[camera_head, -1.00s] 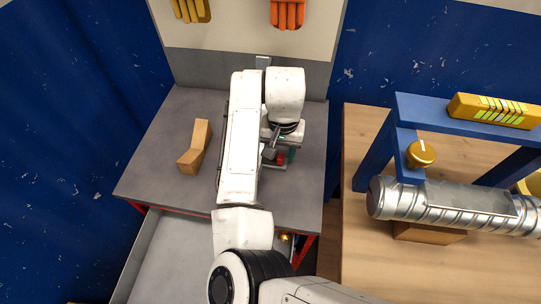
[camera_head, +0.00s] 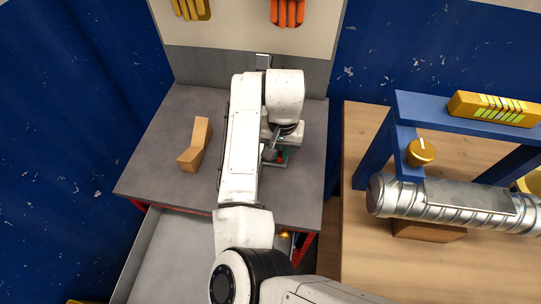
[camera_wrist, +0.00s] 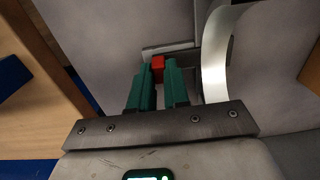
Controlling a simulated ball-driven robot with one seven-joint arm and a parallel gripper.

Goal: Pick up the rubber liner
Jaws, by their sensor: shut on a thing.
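A small red block (camera_wrist: 158,68) sits between the green fingertips of my gripper (camera_wrist: 158,73) in the wrist view. The fingers are shut on its two sides. It adjoins a flat grey piece (camera_wrist: 168,48); I cannot tell whether the two are one part, or which is the rubber liner. In the head view the red block (camera_head: 281,156) shows only in part, low over the grey table, with my arm and wrist hiding most of it. I cannot tell whether the held thing touches the table.
A pale curved strip (camera_wrist: 215,65) stands close right of the fingers in the wrist view. An angled wooden block (camera_head: 196,147) lies on the grey table (camera_head: 165,125). A wooden bench at right bears a spiral metal duct (camera_head: 445,203) under a blue frame (camera_head: 455,116).

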